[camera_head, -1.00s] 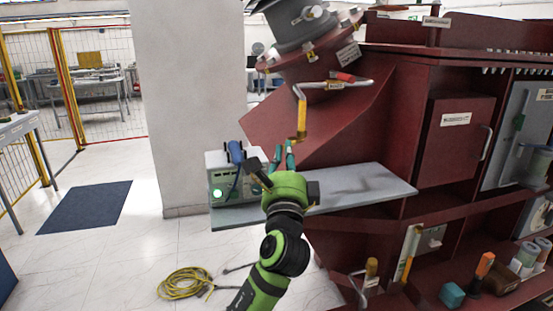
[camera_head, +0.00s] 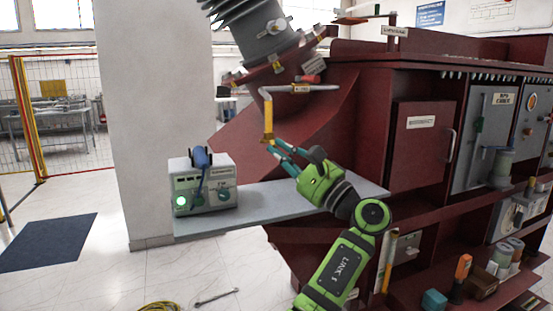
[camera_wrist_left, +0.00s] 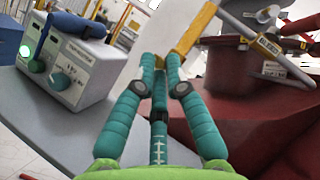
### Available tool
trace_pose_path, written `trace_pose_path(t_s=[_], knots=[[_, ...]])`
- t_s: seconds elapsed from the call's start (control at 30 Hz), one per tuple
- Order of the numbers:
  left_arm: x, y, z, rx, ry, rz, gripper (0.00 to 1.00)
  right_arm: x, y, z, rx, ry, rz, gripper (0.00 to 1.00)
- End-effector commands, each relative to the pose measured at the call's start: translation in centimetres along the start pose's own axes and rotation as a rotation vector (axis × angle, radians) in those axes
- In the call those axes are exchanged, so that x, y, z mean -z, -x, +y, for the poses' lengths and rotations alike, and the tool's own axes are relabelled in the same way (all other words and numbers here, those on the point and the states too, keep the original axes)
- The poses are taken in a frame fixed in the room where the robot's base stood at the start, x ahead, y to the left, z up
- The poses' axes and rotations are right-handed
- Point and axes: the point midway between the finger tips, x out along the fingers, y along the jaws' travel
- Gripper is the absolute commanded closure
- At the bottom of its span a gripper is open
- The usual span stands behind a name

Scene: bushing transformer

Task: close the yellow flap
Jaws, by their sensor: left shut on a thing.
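The yellow flap (camera_head: 267,118) is a narrow yellow piece hanging from the left end of a silver bar below the grey ribbed bushing. Its lower end is bent. My left gripper (camera_head: 271,146) has teal fingers and reaches up from the lower right, with its tips at that lower end. In the left wrist view the fingertips (camera_wrist_left: 161,62) are close together on the end of the yellow flap (camera_wrist_left: 193,32). The exact contact is partly hidden by the fingers. My right gripper is in neither view.
A grey shelf (camera_head: 250,208) lies below the gripper, carrying a grey control box (camera_head: 190,202) with a green light. A dark red slanted housing (camera_head: 305,130) stands close behind the flap. Red cabinets (camera_head: 428,150) fill the right. A wrench (camera_head: 217,297) lies on the floor.

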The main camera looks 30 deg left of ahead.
Motion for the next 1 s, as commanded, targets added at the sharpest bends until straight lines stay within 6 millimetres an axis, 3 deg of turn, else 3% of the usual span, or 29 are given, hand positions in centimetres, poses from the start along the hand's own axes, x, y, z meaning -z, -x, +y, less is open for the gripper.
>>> trace_pose_path(t_s=[0.03,1.0], knots=[[-0.1,-0.2,-0.7,0.005,0.000,-0.018,1.00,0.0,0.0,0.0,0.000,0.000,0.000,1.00],[1.3,-0.2,-1.5,-0.076,-0.078,-0.189,1.00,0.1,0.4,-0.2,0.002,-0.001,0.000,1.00]])
